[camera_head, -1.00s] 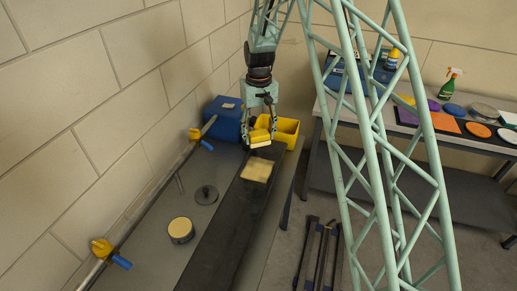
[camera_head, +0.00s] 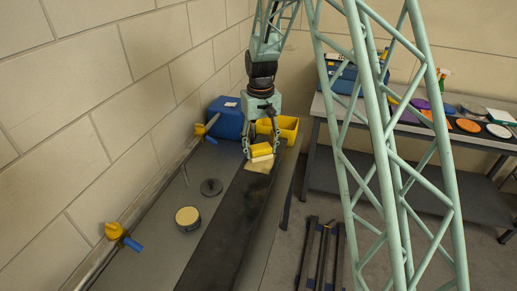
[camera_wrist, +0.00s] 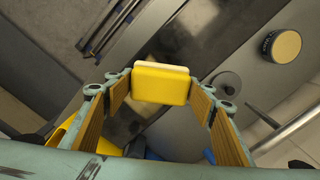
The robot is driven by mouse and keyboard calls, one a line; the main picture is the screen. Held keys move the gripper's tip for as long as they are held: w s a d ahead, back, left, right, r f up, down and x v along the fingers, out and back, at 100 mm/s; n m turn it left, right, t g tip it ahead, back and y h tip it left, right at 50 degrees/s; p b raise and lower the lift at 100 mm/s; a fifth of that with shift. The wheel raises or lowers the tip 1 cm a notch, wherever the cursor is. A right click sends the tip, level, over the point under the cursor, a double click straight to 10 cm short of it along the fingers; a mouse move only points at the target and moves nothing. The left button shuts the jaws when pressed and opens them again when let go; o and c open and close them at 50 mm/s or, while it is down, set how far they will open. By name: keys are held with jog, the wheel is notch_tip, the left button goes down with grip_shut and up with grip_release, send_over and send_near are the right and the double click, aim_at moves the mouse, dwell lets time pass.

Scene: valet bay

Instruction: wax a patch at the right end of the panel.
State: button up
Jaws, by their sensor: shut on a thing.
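The dark, long panel (camera_head: 222,225) lies on the grey bench, running away from the camera. A pale patch (camera_head: 257,167) shows on its far end, partly covered by the block. My gripper (camera_head: 262,150) is shut on a yellow applicator block (camera_head: 260,149) with a cream pad underneath. The block is over the far end of the panel, at or just above the patch; I cannot tell if it touches. In the wrist view the block (camera_wrist: 161,86) sits between the fingers. A round tin of pale yellow wax (camera_head: 187,217) stands open left of the panel; its dark lid (camera_head: 211,187) lies beyond it.
A blue box (camera_head: 226,118) and a yellow bin (camera_head: 288,128) stand just behind the gripper. A rail with yellow and blue clamps (camera_head: 113,231) runs along the wall. A side table (camera_head: 400,125) with pads and bottles is at right.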

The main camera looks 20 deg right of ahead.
jog(key=shift+s+a, duration=0.15)
jog(key=shift+s, duration=0.4)
